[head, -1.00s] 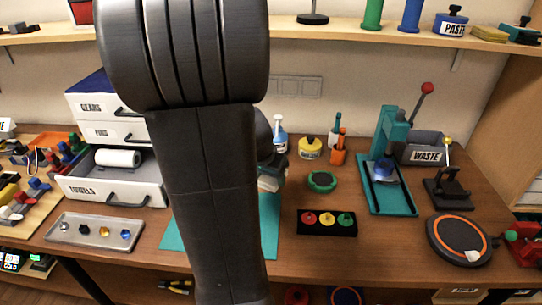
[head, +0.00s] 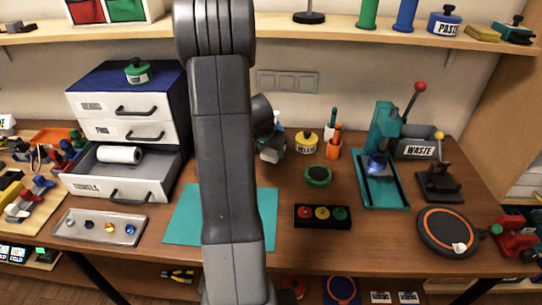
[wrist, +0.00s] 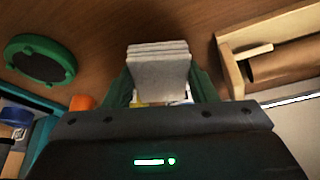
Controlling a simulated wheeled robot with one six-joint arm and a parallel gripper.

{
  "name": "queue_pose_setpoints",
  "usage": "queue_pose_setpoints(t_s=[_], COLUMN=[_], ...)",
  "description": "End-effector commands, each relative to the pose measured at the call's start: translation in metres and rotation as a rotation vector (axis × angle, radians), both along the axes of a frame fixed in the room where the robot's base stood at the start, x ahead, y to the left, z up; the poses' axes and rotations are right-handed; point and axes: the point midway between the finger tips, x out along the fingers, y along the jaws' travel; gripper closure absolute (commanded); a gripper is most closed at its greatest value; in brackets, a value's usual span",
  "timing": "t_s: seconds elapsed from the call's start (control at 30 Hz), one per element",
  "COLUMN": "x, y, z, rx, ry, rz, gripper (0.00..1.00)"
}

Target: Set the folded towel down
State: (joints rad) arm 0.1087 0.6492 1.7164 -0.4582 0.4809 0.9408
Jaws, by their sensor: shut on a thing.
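The folded towel (wrist: 158,65) is a pale grey-white stack of layers. In the wrist view it is pinched between the two green fingers of my gripper (wrist: 160,88). In the head view my gripper (head: 270,147) is beyond my arm, behind the back right corner of the teal mat (head: 185,225). My arm hides part of the gripper and the middle of the mat. I cannot tell whether the towel touches the table.
The open drawer labelled TOWELS (head: 95,188) holds a white roll (head: 119,154). A green ring (head: 318,176), a yellow-lidded jar (head: 306,143) and an orange holder (head: 333,150) stand right of my gripper. A black tray (head: 322,222) with coloured buttons is nearer.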

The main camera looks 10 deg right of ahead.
Motion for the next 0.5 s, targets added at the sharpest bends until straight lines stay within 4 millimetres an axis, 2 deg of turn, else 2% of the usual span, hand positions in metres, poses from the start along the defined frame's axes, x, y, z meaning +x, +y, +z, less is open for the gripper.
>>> queue_pose_setpoints(t_s=[0.13,0.5], x=[-0.001,0.004], y=[0.000,-0.001], z=[-0.027,-0.033], rx=[0.001,0.001], ry=[0.007,0.001], rz=[0.001,0.000], gripper=[0.70,0.70])
